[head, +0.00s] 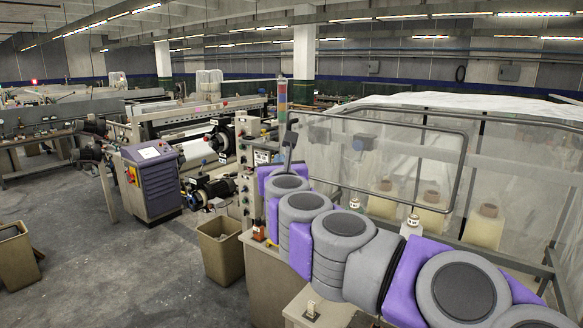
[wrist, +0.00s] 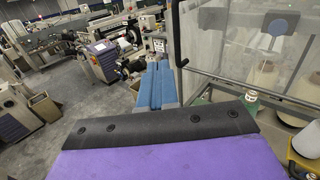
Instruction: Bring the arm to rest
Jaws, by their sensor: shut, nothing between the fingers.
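My arm reaches from the lower right of the head view toward the middle, in grey and purple segments, over the machine tables. My gripper shows in the wrist view (wrist: 158,68) as two blue fingers lying side by side, pressed together with nothing between them. It points forward, just left of a clear panelled enclosure (wrist: 225,45). In the head view the fingers are hidden behind the arm's far links.
The enclosure (head: 340,150) with a metal frame stands close along the arm's right side. A loom (head: 190,125) and its purple-grey control cabinet (head: 152,182) stand ahead left. The grey floor (head: 110,270) at left is mostly clear.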

